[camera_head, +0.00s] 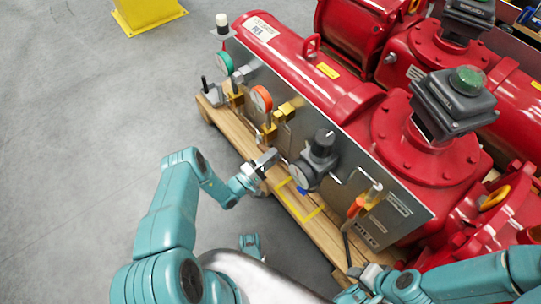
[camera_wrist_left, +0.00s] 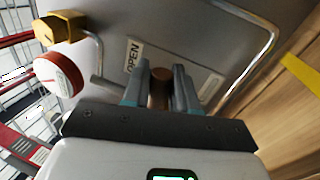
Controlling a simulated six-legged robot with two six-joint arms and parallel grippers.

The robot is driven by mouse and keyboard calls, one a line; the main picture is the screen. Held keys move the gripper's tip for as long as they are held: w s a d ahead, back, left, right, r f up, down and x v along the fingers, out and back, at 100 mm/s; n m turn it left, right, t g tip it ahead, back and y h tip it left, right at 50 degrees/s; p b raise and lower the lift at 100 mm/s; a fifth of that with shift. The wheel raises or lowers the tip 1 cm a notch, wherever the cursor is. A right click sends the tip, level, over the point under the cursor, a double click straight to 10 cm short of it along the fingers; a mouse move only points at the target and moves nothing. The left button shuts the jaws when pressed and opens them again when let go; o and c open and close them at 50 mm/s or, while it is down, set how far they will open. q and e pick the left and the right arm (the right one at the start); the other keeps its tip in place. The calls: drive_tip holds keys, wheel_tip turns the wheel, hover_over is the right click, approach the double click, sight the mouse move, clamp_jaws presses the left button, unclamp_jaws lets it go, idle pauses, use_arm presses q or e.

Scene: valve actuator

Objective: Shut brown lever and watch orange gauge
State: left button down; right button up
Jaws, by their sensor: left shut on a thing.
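The brown lever (camera_wrist_left: 160,88) shows in the left wrist view as a short brown grip between my fingers, beside an OPEN label (camera_wrist_left: 133,56). My left gripper (camera_wrist_left: 161,90) is shut on it. In the head view my left gripper (camera_head: 268,160) is at the grey panel, below the orange gauge, and hides the lever. The orange gauge (camera_head: 261,98) has an orange rim; its dial face is turned aside and cannot be read. It also shows as a red-rimmed disc in the left wrist view (camera_wrist_left: 58,75). My right gripper (camera_head: 368,274) is low at the bottom right, its fingers unclear.
A green gauge (camera_head: 225,63) sits farther left on the panel. A black-knobbed regulator with a dial (camera_head: 318,158) is just right of my left gripper. An orange-handled part (camera_head: 357,205) is farther right. The red actuator (camera_head: 330,85) rests on a wooden pallet (camera_head: 233,130).

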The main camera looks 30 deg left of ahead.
use_arm(q)
drive_tip(key=shift+f+m+h+b, duration=0.3)
drive_tip(key=shift+f+m+b, duration=0.1)
drive_tip(key=shift+f+m, duration=0.4)
use_arm(e)
drive_tip(key=shift+w+d+f, duration=0.1)
drive_tip(key=shift+w+f, duration=0.3)
drive_tip(key=shift+f, duration=0.15)
use_arm(q)
drive_tip(key=shift+r, duration=0.1)
drive_tip(key=c, duration=1)
unclamp_jaws()
drive_tip(key=shift+c, duration=0.2)
drive_tip(key=shift+s+a, duration=0.1)
use_arm(e)
drive_tip(key=shift+f, duration=0.15)
